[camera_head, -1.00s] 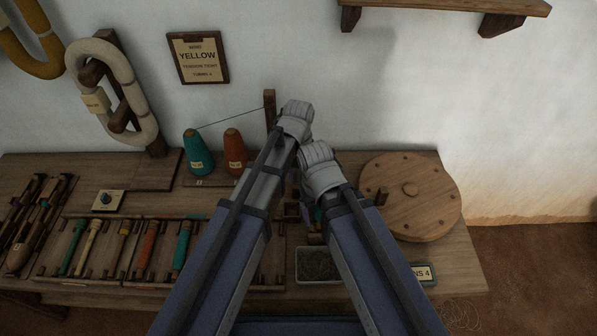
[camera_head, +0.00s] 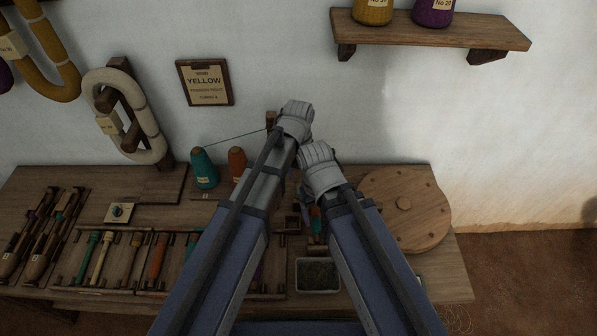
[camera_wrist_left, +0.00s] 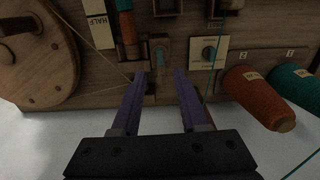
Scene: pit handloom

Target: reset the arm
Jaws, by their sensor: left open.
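My left gripper (camera_wrist_left: 160,74) shows in the left wrist view with its two purple fingers apart and nothing between them. It is over the bench, near a small wooden piece with a blue-grey face (camera_wrist_left: 161,50). An orange and teal spool (camera_wrist_left: 130,30) is just beyond the fingers; it also shows in the head view (camera_head: 316,220). In the head view my two arms fill the middle foreground and hide most of what is beneath them. I cannot make out my right gripper.
The wooden bench (camera_head: 455,270) holds a round wooden wheel (camera_head: 403,203), a teal cone (camera_head: 204,171), an orange cone (camera_head: 237,165), a tray of spools (camera_head: 130,284) and a grey bin (camera_head: 318,274). A shelf (camera_head: 430,33) and a sign (camera_head: 205,83) are on the wall.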

